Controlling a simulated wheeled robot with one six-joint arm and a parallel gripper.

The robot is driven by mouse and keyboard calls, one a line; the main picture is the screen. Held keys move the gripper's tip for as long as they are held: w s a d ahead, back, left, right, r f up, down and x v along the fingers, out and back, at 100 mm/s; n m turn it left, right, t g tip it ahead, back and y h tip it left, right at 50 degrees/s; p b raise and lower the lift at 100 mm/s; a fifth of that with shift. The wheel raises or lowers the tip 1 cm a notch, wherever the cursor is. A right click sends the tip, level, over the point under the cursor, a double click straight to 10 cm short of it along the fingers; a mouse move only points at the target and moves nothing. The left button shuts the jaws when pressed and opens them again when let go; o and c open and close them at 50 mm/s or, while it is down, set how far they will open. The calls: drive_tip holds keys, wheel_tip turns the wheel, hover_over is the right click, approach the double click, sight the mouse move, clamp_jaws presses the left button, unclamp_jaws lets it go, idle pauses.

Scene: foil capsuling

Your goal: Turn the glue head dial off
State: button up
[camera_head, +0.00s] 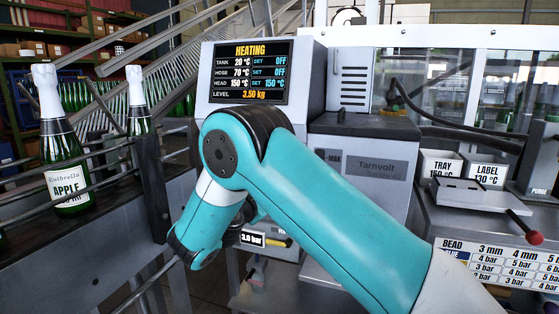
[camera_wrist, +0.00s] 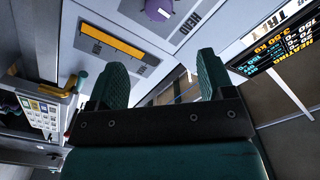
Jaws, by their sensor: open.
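The grey glue machine's display (camera_head: 250,72) reads HEATING, with tank 20 °C set OFF, hose 70 °C set OFF, and head 150 °C set 150 °C. In the wrist view this display (camera_wrist: 285,40) is tilted at the upper right. A purple round dial (camera_wrist: 158,8) shows at the top edge of the wrist view, partly cut off, on a pale panel beside dark lettering that I cannot read surely. My gripper (camera_wrist: 162,60) is open and empty, its two dark green fingers apart and below the dial in the picture. In the head view my arm hides the dials and my fingers.
Green bottles, including one labelled APPLE (camera_head: 66,170), stand behind rails at left. A TRAY sign (camera_head: 441,166) and a LABEL sign (camera_head: 488,170) are at right, near a red-knobbed lever (camera_head: 533,237). A long orange strip (camera_wrist: 112,42) lies on the panel left of the dial.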

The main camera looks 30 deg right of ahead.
drive_tip(key=p+x, duration=0.3)
drive_tip(key=x, duration=1.1)
drive_tip(key=shift+w+d, duration=0.2)
drive_tip(key=shift+d, duration=0.1)
drive_tip(key=c, duration=0.9)
drive_tip(key=shift+f, duration=0.1)
